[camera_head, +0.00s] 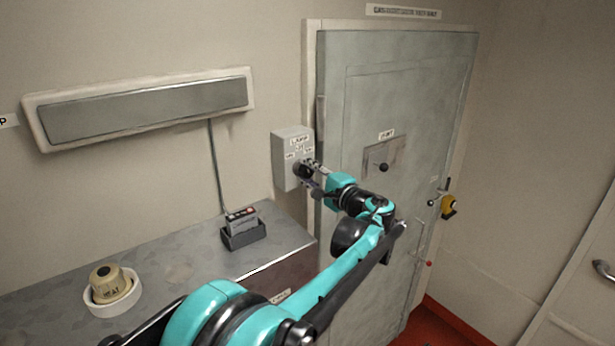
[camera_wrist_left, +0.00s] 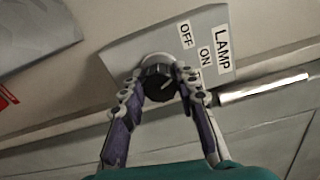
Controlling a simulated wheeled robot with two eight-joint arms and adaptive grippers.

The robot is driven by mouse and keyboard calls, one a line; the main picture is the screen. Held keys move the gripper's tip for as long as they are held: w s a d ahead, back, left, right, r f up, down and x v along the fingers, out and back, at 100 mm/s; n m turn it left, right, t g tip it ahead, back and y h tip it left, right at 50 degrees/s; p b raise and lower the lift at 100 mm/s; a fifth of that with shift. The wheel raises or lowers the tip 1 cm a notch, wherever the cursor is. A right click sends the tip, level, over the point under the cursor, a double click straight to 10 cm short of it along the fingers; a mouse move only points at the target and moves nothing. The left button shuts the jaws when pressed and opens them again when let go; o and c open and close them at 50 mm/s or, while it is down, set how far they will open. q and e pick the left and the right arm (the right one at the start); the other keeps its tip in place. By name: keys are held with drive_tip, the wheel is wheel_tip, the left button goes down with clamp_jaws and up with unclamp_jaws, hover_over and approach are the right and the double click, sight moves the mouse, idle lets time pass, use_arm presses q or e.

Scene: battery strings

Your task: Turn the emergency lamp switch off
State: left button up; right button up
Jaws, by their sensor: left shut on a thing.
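The lamp switch is a grey box (camera_head: 286,152) on the wall just left of the door, with a LAMP label and OFF and ON labels. In the left wrist view the box (camera_wrist_left: 122,54) carries a dark round knob (camera_wrist_left: 158,80) with a pale pointer mark. My left gripper (camera_head: 307,171) is at the box front. In the wrist view its two fingers (camera_wrist_left: 159,96) are shut on the knob, one on each side. My right gripper is not in view.
A grey door (camera_head: 430,90) with a latch plate (camera_head: 384,160) stands right of the box. A cabinet top (camera_head: 180,262) below holds a dark holder (camera_head: 244,236) and a beige knob-like piece in a white ring (camera_head: 112,285). A long lamp panel (camera_head: 150,108) hangs on the wall.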

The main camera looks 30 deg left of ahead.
use_arm(q)
drive_tip(key=shift+n+b, duration=0.6)
drive_tip(key=shift+n, duration=1.2)
drive_tip(key=o, duration=1.2)
drive_tip(key=shift+c, duration=0.2)
drive_tip(key=v, duration=1.2)
drive_tip(key=shift+f, duration=0.15)
